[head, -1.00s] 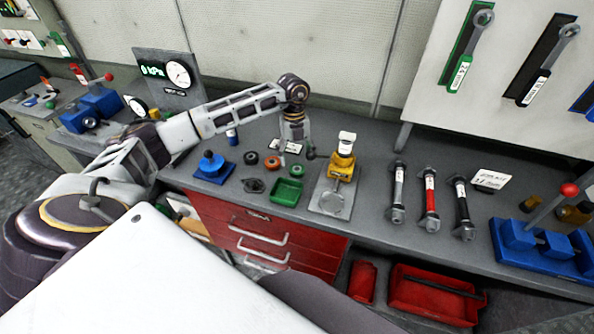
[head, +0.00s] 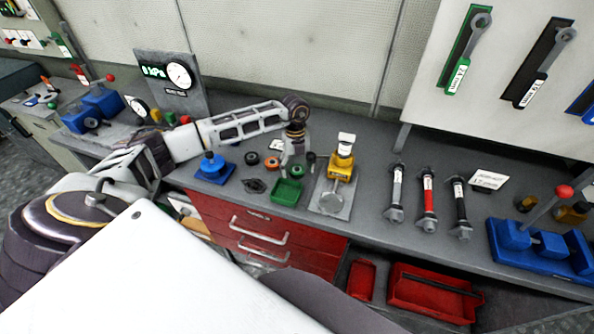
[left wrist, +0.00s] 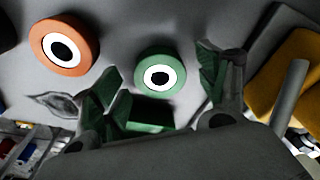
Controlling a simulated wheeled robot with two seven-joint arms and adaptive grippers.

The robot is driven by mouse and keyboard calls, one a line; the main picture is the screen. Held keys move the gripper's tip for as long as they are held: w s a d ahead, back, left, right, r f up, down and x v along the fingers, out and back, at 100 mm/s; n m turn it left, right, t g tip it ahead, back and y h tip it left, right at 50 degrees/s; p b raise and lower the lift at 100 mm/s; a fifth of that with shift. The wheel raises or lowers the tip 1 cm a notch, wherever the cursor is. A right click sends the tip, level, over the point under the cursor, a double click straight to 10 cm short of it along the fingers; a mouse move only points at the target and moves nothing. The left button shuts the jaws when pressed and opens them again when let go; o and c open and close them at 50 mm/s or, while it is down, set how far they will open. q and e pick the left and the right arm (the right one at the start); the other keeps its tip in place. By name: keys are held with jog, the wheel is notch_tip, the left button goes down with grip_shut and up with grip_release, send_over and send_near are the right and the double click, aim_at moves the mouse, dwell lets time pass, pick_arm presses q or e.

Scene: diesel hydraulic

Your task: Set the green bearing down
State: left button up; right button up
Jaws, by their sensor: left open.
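The green bearing (head: 297,171) is a small green ring with a white and black centre. It rests on the grey workbench (head: 360,240) just behind the green tray (head: 279,195). My left gripper (head: 296,158) points down just above it. In the left wrist view the bearing (left wrist: 140,76) lies between the two spread fingers, and no contact with either is visible. The left gripper (left wrist: 162,70) is open and empty. Part of the green tray (left wrist: 150,116) shows below the bearing there. My right gripper is not in view.
An orange-red bearing (head: 271,163) and a dark one (head: 251,158) lie left of the green one. A blue fixture (head: 213,170) stands further left. A yellow press (head: 340,165) stands close on the right. Several cylinders, including a red one (head: 429,198), lie further right.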

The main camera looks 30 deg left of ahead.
aim_at(297, 169)
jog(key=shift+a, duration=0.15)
pick_arm(q)
jog(key=c, duration=1.2)
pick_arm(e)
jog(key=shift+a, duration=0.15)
pick_arm(q)
jog(key=shift+r, duration=0.1)
jog(key=shift+c, duration=0.2)
jog(key=shift+r, duration=0.8)
notch_tip(297, 169, up, 16)
jog(key=b, duration=0.2)
jog(key=shift+r+b, duration=0.15)
jog(key=shift+b, duration=0.15)
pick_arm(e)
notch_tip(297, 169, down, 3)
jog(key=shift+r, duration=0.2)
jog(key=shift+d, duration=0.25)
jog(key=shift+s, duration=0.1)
